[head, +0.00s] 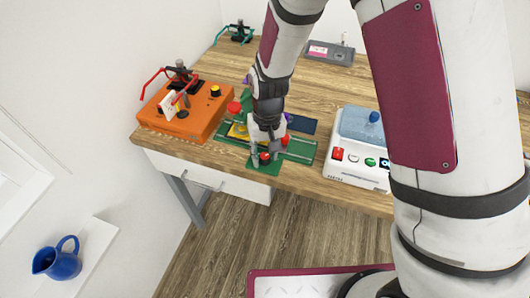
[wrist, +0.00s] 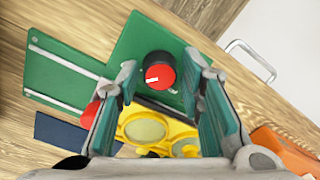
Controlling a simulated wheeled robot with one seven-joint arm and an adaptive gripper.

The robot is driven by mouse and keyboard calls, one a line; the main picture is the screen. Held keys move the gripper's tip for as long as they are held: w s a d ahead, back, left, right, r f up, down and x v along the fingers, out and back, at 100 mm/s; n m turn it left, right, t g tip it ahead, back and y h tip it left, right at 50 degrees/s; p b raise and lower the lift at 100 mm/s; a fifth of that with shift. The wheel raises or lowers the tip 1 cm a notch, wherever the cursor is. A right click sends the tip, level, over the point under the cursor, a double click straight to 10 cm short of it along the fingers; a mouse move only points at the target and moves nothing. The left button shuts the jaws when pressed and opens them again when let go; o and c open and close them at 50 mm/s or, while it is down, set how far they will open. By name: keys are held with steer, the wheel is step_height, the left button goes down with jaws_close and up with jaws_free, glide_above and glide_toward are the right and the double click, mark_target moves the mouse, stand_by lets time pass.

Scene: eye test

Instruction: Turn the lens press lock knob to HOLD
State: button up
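The lock knob (wrist: 158,74), red with a black skirt and a white pointer line, sits on a green plate (wrist: 128,48) in the wrist view. Its pointer line points left in that view. No HOLD lettering is readable. In the head view the knob (head: 264,157) shows at the front end of the green press base (head: 300,150). My gripper (wrist: 163,66) is open, one finger on each side of the knob, with a visible gap on both sides. A yellow piece with round lenses (wrist: 147,128) lies beside the knob, partly hidden by the gripper.
An orange box (head: 207,108) with red-armed frames stands left of the press. A white device (head: 340,175) with a blue top stands right. A dark blue mat (head: 302,124) lies behind. A grey case (head: 340,55) is at the back. The wooden table's front edge is close to the knob.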

mark_target(267, 156)
step_height(267, 156, up, 12)
steer(key=shift+d, duration=0.2)
stand_by(0.7)
steer(key=s+d+r+t, duration=0.1)
steer(key=s+d+r, duration=0.1)
steer(key=d+r, duration=0.45)
steer(key=s+d+r+m+t, duration=0.1)
steer(key=s+d+r+t, duration=0.1)
steer(key=s+d+r, duration=0.3)
steer(key=s+d+r+m+t, duration=0.1)
steer(key=s+d+r+t, duration=0.1)
steer(key=s+d+r, duration=0.4)
steer(key=s+r, duration=0.2)
steer(key=s, duration=0.3)
steer(key=shift+s, duration=0.2)
steer(key=shift+d, duration=0.1)
